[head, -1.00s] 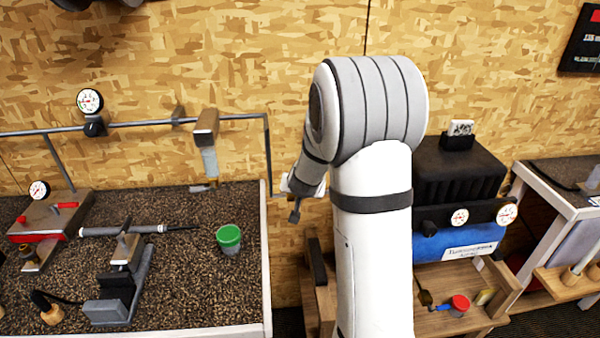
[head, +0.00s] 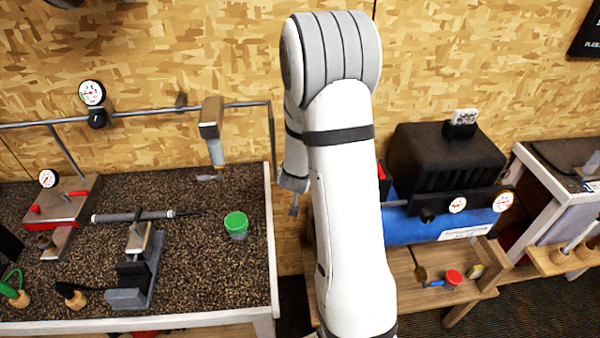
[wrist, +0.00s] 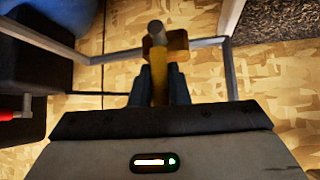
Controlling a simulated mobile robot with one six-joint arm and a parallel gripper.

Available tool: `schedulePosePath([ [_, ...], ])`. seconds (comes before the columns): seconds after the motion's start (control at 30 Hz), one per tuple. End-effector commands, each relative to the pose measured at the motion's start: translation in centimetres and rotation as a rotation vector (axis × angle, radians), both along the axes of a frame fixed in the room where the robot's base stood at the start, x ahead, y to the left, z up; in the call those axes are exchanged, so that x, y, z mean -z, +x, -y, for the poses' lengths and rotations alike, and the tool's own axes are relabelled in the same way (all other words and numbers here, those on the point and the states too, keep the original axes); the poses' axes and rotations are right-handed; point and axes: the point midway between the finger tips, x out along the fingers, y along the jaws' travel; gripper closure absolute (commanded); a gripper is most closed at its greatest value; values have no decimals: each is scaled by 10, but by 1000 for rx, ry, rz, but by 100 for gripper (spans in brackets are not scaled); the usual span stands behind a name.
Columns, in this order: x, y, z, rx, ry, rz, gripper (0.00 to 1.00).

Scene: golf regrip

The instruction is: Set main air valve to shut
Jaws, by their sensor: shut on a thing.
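In the wrist view, a yellow valve handle (wrist: 158,82) stands between the two dark fingers of my gripper (wrist: 160,72). The fingers are shut on it. The handle joins a brass-coloured valve body (wrist: 177,40) with a round grey end, set on a grey pipe (wrist: 205,42). In the head view, my arm hides the valve handle and most of my gripper. The grey air pipe (head: 271,140) runs along the wall and bends down beside my wrist.
A workbench (head: 200,265) with a clamp, a golf club grip and a green-lidded cup (head: 236,224) is at left. A black-and-blue compressor (head: 440,227) stands at right, above a wooden shelf holding a red-capped item (head: 453,277). The wall is close behind.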

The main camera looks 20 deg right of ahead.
Motion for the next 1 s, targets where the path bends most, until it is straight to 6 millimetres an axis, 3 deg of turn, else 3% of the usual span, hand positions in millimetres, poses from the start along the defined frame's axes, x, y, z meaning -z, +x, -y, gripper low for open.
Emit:
schedulePosePath([
  [0.43, 7, -6, -5, -8, 2, -20, 100],
  [0.47, 7, -6, -5, -9, 2, -20, 83],
  [0.7, 4, -3, -5, -9, -1, -11, 64],
  [1.0, 0, -3, -6, -10, -3, -6, 63],
])
